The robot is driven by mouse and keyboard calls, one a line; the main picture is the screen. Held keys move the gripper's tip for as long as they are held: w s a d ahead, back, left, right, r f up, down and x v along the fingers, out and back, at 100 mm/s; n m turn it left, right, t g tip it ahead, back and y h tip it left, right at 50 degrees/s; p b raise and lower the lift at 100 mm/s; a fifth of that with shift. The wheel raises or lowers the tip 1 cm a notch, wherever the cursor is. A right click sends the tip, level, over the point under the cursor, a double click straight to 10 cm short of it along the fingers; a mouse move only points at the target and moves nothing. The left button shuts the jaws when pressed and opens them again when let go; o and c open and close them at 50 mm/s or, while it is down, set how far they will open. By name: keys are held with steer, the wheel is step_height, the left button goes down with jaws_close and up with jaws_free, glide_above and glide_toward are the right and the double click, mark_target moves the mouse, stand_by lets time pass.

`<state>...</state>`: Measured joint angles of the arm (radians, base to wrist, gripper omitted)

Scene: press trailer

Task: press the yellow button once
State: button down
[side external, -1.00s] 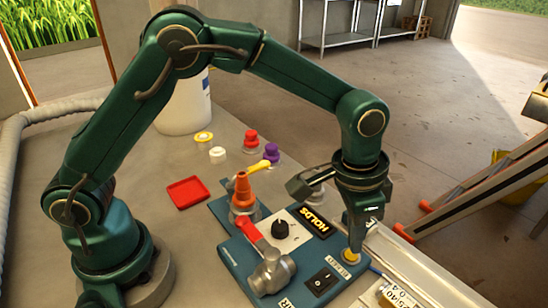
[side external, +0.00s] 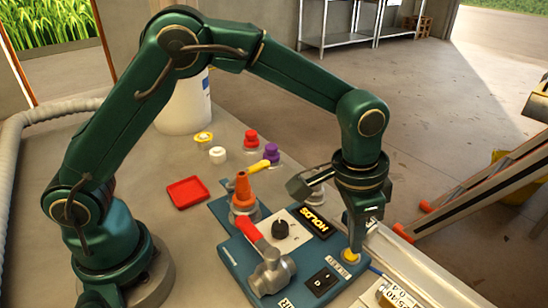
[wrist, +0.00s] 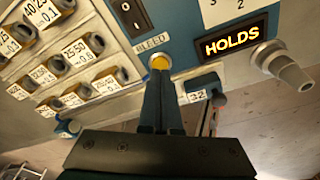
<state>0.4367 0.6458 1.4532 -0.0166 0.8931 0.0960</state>
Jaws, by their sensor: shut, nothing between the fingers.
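The yellow button (side external: 351,257) sits on the right edge of a blue panel (side external: 240,262), beside a black rocker switch. In the wrist view the yellow button (wrist: 160,61) shows just beyond my fingertips, near the label BLEED. My gripper (side external: 354,248) is shut and empty, pointing down with its tips at the button. In the wrist view my gripper (wrist: 160,73) covers the button's near part. I cannot tell whether the tips touch the button or how far it is pressed in.
The panel also carries a lit HOLDS display (side external: 314,222), a black knob (side external: 280,229), a rocker switch (side external: 321,283), a red-handled valve (side external: 270,270) and an orange cone-shaped part (side external: 242,188). A red tray (side external: 188,192) and several coloured caps lie behind on the table.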

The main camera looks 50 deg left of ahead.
steer(key=shift+f, duration=0.1)
steer(key=shift+f, duration=0.5)
steer(key=shift+f, duration=0.25)
stand_by(0.5)
step_height(320, 180, up, 11)
stand_by(1.1)
stand_by(1.0)
